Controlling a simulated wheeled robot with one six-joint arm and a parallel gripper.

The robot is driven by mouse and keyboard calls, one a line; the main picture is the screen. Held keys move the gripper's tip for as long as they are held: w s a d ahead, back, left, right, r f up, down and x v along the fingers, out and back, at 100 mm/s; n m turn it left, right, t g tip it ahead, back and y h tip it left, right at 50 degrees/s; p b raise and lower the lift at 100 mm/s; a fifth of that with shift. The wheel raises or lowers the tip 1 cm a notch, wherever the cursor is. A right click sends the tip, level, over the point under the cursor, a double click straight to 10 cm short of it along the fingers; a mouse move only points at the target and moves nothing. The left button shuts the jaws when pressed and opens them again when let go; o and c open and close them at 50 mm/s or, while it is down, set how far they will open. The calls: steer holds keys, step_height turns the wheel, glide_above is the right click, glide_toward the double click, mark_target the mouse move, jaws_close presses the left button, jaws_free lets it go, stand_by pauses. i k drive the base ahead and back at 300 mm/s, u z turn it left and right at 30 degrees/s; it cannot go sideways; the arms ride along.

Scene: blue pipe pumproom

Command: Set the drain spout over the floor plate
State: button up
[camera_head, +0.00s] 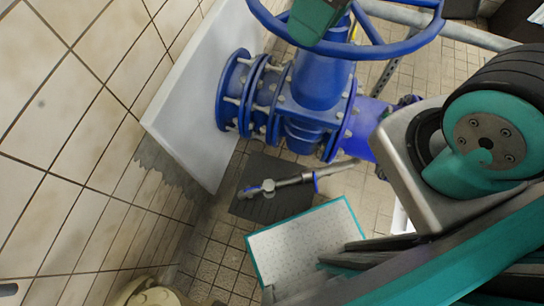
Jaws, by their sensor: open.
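The drain spout appears to be the thin metal pipe (291,182) that runs left from below the blue valve. The floor plate appears to be the dark grey square (262,210) on the tiled floor. The spout's left end overlaps the plate in the picture; I cannot tell its height above it.
A blue flanged valve (318,85) with a blue handwheel (389,48) stands above the spout. Its flange meets a light grey slab (195,100) against the tiled wall. A cream rounded object (152,296) is at the bottom left. Bare floor tiles (226,236) show left of my body.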

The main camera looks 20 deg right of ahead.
mark_target(269, 186)
steer(key=z, duration=0.35)
steer(key=k, duration=0.95)
steer(key=u, duration=1.05)
steer(key=k, duration=1.15)
steer(key=z, duration=0.45)
steer(key=i, duration=1.45)
steer(key=u, duration=0.75)
